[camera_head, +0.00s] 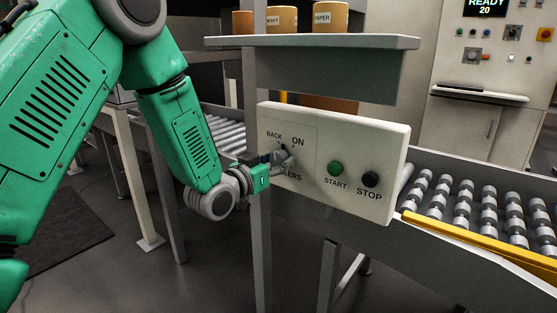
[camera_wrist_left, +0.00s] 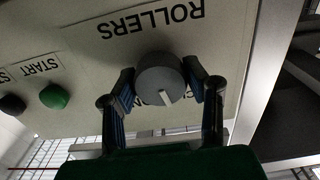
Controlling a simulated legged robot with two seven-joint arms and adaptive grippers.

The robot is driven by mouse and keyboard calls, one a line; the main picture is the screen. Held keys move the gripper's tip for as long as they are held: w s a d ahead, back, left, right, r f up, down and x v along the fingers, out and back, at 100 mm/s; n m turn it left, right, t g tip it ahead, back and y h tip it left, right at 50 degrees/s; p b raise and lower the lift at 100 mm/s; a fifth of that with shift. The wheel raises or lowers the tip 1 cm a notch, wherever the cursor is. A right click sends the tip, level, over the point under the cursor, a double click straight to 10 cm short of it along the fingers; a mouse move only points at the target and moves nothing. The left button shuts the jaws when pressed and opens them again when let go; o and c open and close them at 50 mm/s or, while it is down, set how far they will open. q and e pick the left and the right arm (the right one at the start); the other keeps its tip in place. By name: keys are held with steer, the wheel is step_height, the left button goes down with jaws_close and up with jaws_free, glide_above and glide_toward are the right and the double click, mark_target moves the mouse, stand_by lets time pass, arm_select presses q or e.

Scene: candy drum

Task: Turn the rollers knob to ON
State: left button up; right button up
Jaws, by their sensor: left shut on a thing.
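The rollers knob is a round grey knob (camera_wrist_left: 163,82) on the cream control panel (camera_head: 380,143). In the left wrist view the panel is upside down, with the ROLLERS label above the knob. A white pointer mark shows low on the knob, on the side of the BACK and ON labels. I cannot tell which label it points to. My left gripper (camera_wrist_left: 163,88) is shut on the knob, one finger on each side. In the head view the left gripper (camera_head: 280,160) covers the knob and part of the ROLLERS label. My right gripper is not in view.
A green START button (camera_head: 335,168) and a black STOP button (camera_head: 370,180) sit right of the knob. A grey shelf (camera_head: 320,43) with labelled containers (camera_head: 281,20) overhangs the panel. A roller conveyor (camera_head: 470,205) with a yellow rail runs to the right.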

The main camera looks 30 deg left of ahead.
arm_select(q)
steer(key=m, duration=0.4)
steer(key=shift+m, duration=0.3)
steer(key=shift+f+m, duration=0.1)
steer(key=shift+m, duration=2.2)
steer(key=o, duration=1.1)
steer(key=shift+o, duration=0.2)
steer(key=s, duration=1.2)
steer(key=shift+a, duration=0.45)
steer(key=shift+f, duration=0.1)
